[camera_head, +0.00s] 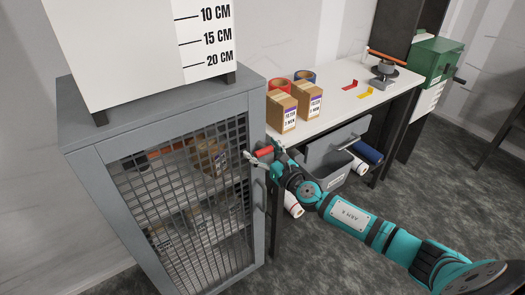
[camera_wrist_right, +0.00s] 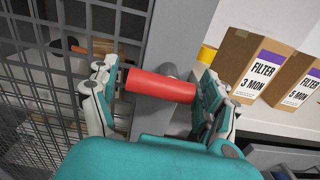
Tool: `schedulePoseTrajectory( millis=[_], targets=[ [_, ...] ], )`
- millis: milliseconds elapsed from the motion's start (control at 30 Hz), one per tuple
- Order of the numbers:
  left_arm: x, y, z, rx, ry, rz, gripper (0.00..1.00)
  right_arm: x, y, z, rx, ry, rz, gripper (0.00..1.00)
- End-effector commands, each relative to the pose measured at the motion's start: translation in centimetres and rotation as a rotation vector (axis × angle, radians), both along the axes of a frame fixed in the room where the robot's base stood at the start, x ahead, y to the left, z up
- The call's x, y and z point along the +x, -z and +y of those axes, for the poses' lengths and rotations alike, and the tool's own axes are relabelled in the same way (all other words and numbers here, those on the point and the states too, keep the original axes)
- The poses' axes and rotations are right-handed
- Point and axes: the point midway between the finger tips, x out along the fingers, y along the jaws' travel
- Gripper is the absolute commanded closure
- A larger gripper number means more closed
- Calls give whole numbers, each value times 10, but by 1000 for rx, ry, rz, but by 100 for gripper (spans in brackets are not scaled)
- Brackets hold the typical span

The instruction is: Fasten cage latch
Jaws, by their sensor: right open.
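The grey cage (camera_head: 256,215) stands at the left with its mesh door facing me, and the door looks closed. The latch has a red cylindrical handle (camera_wrist_right: 160,86), which lies roughly level across the grey door post. It also shows in the head view (camera_head: 264,151) at the cage's right front edge. My right gripper (camera_wrist_right: 157,78) is open, with one finger near each end of the red handle. I cannot tell if the fingers touch it. In the head view my right gripper (camera_head: 265,158) is at the latch. My left gripper is not in view.
A white workbench (camera_head: 340,100) stands right of the cage, with filter boxes (camera_head: 281,111), tape rolls (camera_head: 278,84) and small red and yellow parts. A white box with a scale (camera_head: 130,45) sits on the cage. Open floor lies at the right.

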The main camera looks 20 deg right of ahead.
Motion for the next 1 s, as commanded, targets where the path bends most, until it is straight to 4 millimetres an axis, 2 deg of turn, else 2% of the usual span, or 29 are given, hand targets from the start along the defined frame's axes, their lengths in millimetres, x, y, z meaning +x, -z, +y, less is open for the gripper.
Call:
schedulePoseTrajectory(
  millis=[133, 567, 1000],
  targets=[
    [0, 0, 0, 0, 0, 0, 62, 0, 0, 0, 0, 0, 0, 21],
    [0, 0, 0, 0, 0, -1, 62, 0, 0, 0, 0, 0, 0, 76],
    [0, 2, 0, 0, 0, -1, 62, 0, 0, 0, 59, 1, 10, 76]
  ],
)
